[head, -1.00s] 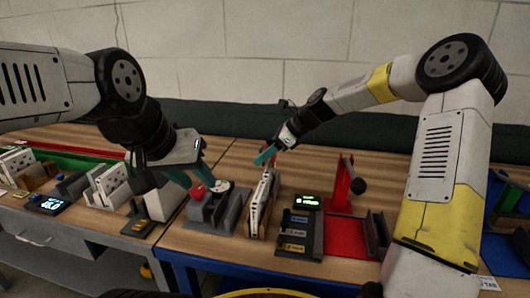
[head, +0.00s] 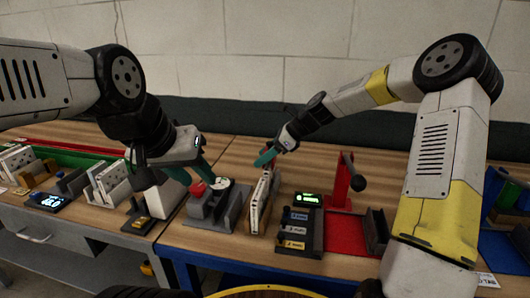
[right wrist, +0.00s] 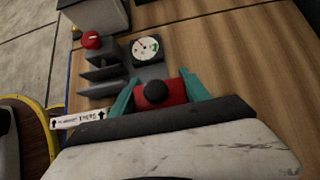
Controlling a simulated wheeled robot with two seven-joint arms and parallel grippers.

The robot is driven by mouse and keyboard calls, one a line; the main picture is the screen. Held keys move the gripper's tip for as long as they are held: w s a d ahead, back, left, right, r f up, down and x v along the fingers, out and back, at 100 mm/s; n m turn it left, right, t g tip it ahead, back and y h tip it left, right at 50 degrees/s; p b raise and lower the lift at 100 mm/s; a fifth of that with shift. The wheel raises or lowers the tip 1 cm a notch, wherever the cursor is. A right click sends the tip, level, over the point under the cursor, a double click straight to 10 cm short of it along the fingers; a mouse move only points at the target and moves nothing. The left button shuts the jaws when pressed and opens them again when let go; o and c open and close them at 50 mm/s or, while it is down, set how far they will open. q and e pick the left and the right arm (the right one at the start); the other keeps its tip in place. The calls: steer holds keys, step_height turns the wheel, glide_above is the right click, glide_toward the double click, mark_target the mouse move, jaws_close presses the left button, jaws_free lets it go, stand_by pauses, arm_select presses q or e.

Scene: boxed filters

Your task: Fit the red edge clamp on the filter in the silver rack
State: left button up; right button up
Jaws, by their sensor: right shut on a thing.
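My right gripper (right wrist: 160,97) is shut on a red clamp (right wrist: 174,90) with a round black knob, seen between its teal fingers in the right wrist view. In the head view this gripper (head: 265,158) is at the top of a white, wood-edged filter (head: 259,205), and the clamp cannot be made out. A white label strip with arrows (right wrist: 80,119) runs under the gripper in the right wrist view. My left gripper (head: 202,180) is open and appears empty, above a grey fixture. I cannot tell clearly which holder is the silver rack.
The grey fixture (head: 209,211) carries a red button (head: 198,189) and a round dial (head: 223,184). Right of the filter are a dark panel with a green display (head: 307,199) and a red stand with a lever (head: 342,185). More white filters (head: 110,178) stand at the left.

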steer(key=shift+f, duration=0.9)
steer(key=o, duration=1.5)
steer(key=v, duration=0.7)
steer(key=shift+d+r, duration=0.25)
steer(key=shift+d, duration=0.05)
step_height(320, 180, up, 7)
steer(key=shift+s, duration=0.1)
